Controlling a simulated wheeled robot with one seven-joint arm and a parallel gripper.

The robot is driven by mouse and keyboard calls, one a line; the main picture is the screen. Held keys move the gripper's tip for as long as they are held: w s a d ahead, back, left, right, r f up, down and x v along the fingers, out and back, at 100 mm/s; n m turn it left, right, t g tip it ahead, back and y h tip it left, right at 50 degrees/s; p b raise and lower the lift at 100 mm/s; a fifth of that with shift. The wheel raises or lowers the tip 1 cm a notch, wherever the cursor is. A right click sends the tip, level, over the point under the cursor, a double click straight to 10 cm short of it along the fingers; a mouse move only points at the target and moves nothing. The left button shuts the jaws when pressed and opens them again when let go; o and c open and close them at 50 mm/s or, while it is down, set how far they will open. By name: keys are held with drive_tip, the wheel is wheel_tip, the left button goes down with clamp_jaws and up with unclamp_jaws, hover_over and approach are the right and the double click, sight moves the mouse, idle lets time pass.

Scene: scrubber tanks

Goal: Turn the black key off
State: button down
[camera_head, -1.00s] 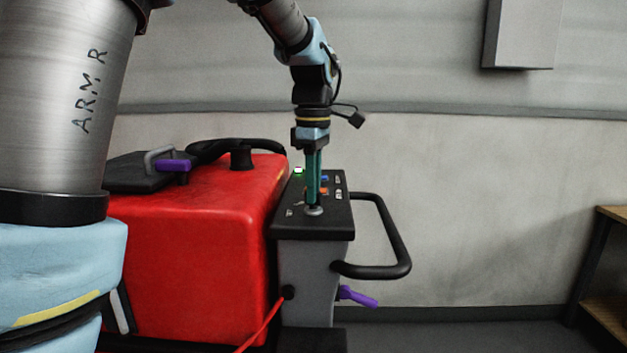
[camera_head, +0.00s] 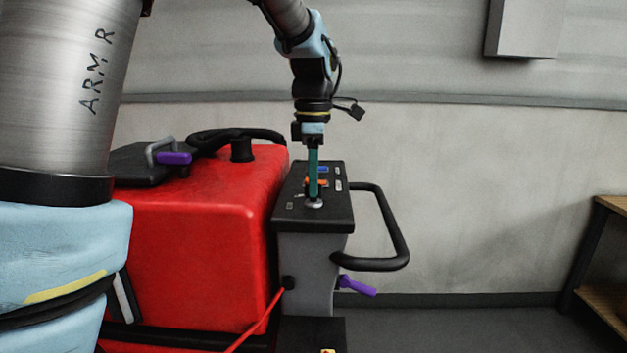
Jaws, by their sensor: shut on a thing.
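My gripper (camera_head: 313,196) points straight down onto the black control panel (camera_head: 338,213) of the red scrubber. Its teal fingers are closed at the silver key switch collar (camera_head: 315,205) near the panel's front. The black key itself is hidden between the fingers. The fingers line up one behind the other in this view. No green light shows on the panel now. A blue button, an orange button (camera_head: 324,183) and small white labels lie behind and beside the fingers.
A black handle loop (camera_head: 402,230) sticks out right of the panel. A purple lever (camera_head: 358,287) is below it. The red tank (camera_head: 200,235) stands left, with a purple-latched black lid (camera_head: 140,168) on top. A wooden shelf (camera_head: 612,204) is far right. The air above the panel's right side is clear.

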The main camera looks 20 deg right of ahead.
drive_tip(key=c, duration=0.9)
unclamp_jaws()
drive_tip(key=shift+o, duration=0.2)
drive_tip(key=shift+r, duration=0.15)
wheel_tip(320, 180, up, 11)
drive_tip(key=b, duration=0.1)
drive_tip(key=shift+f, duration=0.2)
